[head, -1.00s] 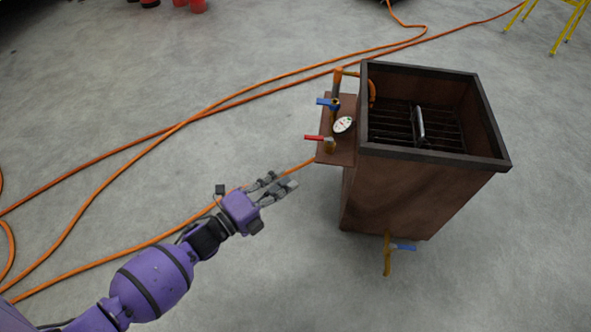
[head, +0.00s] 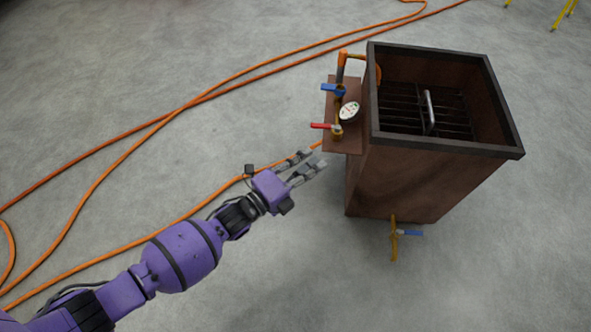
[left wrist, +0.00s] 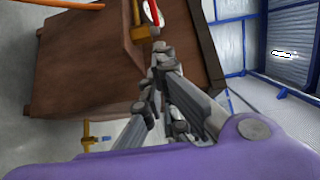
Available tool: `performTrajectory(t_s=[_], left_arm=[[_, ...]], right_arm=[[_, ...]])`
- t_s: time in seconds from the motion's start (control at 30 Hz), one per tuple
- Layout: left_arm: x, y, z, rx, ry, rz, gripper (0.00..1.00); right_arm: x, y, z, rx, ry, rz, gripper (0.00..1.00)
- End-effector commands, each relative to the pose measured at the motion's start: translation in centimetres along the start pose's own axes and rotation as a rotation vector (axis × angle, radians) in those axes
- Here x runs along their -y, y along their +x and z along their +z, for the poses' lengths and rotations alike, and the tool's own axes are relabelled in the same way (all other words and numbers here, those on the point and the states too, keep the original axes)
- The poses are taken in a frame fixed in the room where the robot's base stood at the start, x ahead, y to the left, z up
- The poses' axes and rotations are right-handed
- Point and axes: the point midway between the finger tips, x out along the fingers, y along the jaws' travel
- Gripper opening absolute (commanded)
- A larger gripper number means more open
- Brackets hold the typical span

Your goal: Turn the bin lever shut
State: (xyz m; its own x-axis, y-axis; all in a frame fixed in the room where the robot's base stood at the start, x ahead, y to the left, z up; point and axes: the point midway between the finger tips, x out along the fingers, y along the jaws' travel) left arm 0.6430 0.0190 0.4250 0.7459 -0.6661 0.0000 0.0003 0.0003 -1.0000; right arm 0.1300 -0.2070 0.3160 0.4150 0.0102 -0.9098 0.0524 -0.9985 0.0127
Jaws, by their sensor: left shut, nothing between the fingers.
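The brown bin (head: 410,170) stands right of my left gripper, with a side shelf (head: 343,145) carrying pipe valves. A red lever (head: 322,126) sits low on the shelf pipe and points left. A blue lever (head: 330,88) sits above it and also points left. A third valve with a blue handle (head: 412,233) is at the bin's foot. My left gripper (head: 314,160) is shut and empty, just below and left of the shelf, apart from the levers. In the left wrist view the fingertips (left wrist: 162,52) show close below the red lever (left wrist: 153,12). My right gripper is out of view.
A round gauge (head: 349,111) sits on the shelf between the levers. A metal grate (head: 400,108) lies inside the open bin. Orange hoses (head: 182,108) run over the concrete floor. Yellow stand legs (head: 563,15) show at the top right. Floor left of the bin is otherwise clear.

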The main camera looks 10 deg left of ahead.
Motion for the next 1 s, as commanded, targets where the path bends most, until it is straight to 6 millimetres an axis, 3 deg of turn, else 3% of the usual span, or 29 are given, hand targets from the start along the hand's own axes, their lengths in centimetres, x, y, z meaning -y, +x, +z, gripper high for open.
performTrajectory(t_s=[0.13, 0.4, 0.87, 1.0], left_arm=[[-0.2, 3.3, -0.1, -0.001, -0.001, -0.001, 0.0], [-0.2, 5.5, 2.5, 0.0, 0.0, 0.001, 0.0], [0.1, 5.7, 2.9, 0.002, 0.0, 0.0, 0.0], [0.1, 5.0, 4.3, 0.022, 0.0, 0.001, 0.0]], right_arm=[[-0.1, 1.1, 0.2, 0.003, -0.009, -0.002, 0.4], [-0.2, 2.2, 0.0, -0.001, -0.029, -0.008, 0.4], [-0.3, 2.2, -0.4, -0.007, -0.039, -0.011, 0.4], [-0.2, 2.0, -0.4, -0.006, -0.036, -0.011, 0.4]])
